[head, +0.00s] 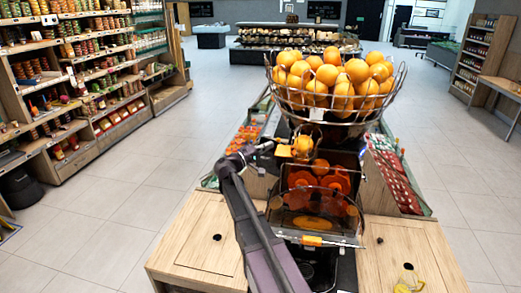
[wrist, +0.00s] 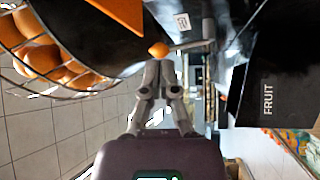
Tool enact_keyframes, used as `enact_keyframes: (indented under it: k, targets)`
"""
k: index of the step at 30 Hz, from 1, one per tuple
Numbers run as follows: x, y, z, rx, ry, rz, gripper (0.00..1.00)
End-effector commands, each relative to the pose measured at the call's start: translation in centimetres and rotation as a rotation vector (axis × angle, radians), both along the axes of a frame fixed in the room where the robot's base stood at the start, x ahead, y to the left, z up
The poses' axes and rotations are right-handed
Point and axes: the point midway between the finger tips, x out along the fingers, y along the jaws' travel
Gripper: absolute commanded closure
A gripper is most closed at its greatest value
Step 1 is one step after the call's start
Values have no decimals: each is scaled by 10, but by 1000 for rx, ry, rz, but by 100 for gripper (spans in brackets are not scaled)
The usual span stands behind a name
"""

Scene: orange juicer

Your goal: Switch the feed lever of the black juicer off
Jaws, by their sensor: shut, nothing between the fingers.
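The black juicer (head: 345,158) stands in the middle of the head view, with a wire basket of oranges (head: 335,85) on top and a clear front cover (head: 315,215). In the wrist view, a thin grey lever with an orange ball knob (wrist: 158,50) sticks out beside the juicer's dark body (wrist: 215,20). My gripper (wrist: 160,66) is shut and empty, its fingertips just below the knob in the picture; whether they touch it I cannot tell. In the head view my gripper (head: 268,147) is at the juicer's upper left side, and the lever is not clearly distinguishable there.
The juicer stands between wooden counters (head: 205,245). Produce bins (head: 395,180) lie behind it. Stocked shelves (head: 75,80) line the left. A dark panel marked FRUIT (wrist: 270,90) shows right in the wrist view.

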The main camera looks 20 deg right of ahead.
Motion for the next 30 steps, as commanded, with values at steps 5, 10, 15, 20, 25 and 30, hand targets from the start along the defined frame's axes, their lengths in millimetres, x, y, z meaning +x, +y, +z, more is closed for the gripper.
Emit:
enact_keyframes:
  k: [5,10,15,20,25,30]
  targets:
    - [3,-14,3,0,0,0,100]
    - [4,-18,3,0,0,1,100]
    - [3,-18,3,0,0,1,100]
    - [3,-20,3,0,1,-1,100]
    - [3,-21,4,5,6,-4,100]
    - [2,-30,6,18,25,-14,100]
